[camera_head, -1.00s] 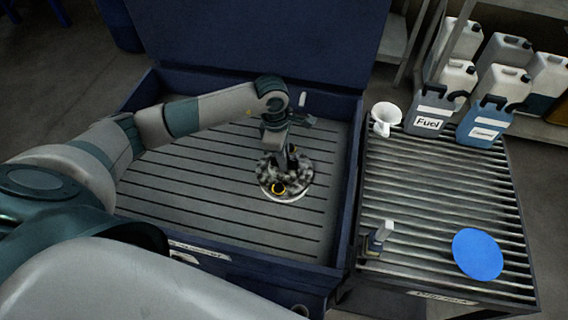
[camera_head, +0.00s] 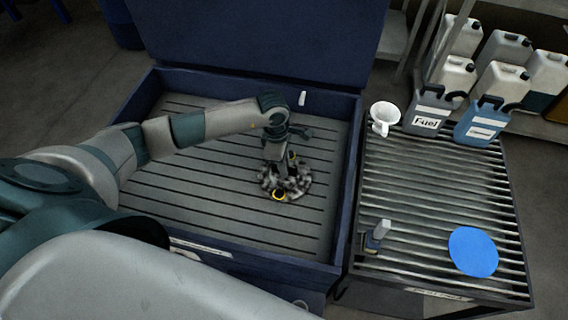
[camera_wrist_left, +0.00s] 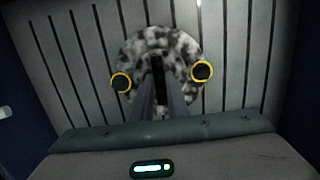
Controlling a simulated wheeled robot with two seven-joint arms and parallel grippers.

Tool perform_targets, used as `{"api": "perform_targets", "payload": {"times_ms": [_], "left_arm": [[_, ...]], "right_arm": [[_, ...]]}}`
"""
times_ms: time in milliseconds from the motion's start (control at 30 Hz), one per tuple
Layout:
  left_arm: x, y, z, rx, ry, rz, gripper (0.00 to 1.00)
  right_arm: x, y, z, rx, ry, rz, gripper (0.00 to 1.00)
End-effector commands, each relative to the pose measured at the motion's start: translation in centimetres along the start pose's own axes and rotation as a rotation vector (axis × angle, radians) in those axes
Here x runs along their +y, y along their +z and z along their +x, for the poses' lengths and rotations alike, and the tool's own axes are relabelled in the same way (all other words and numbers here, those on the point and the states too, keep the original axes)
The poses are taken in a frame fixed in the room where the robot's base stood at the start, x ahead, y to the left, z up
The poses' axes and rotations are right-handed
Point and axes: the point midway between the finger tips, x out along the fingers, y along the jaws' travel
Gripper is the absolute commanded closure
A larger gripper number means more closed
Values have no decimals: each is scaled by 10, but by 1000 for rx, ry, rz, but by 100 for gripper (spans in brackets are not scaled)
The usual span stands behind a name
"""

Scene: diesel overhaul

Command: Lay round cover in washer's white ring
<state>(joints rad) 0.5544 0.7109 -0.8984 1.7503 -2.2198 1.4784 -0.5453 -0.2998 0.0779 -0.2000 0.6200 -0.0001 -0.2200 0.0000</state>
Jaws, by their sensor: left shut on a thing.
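The round cover (camera_head: 298,185) is mottled black and white, with yellow-rimmed round parts on its face. It is inside the blue washer (camera_head: 346,185), over the slatted floor. My left gripper (camera_head: 284,172) reaches down to the cover's middle and is shut on it. In the left wrist view the fingers (camera_wrist_left: 158,88) meet the middle of the cover (camera_wrist_left: 135,48), between two yellow rims. The white ring does not show clearly now; the cover seems to hide it. I cannot tell whether the cover rests on the floor or hangs just above. My right gripper is out of view.
The washer's raised lid (camera_head: 260,35) stands behind. The washer floor (camera_head: 190,180) around the cover is clear.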

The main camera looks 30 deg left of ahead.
Motion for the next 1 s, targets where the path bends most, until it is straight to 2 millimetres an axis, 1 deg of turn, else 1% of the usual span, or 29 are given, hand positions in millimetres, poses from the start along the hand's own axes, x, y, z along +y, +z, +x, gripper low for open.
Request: {"api": "perform_targets", "payload": {"times_ms": [233, 267, 300, 333, 633, 800, 833, 1000], "left_arm": [[1, 0, 2, -1, 2, 0, 100], [0, -1, 3, 0, 0, 0, 84], [0, 0, 2, 0, 0, 0, 74], [0, 0, 2, 0, 0, 0, 67], [0, 0, 2, 0, 0, -1, 67], [0, 0, -2, 0, 0, -1, 67], [1, 0, -2, 0, 1, 0, 67], [1, -1, -20, 0, 3, 1, 67]], "right_arm": [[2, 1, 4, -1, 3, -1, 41], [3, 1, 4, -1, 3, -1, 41], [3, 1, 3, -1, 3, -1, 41], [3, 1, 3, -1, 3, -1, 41], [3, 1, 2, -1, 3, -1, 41], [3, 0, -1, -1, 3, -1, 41], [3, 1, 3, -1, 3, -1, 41], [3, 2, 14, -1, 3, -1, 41]]}}
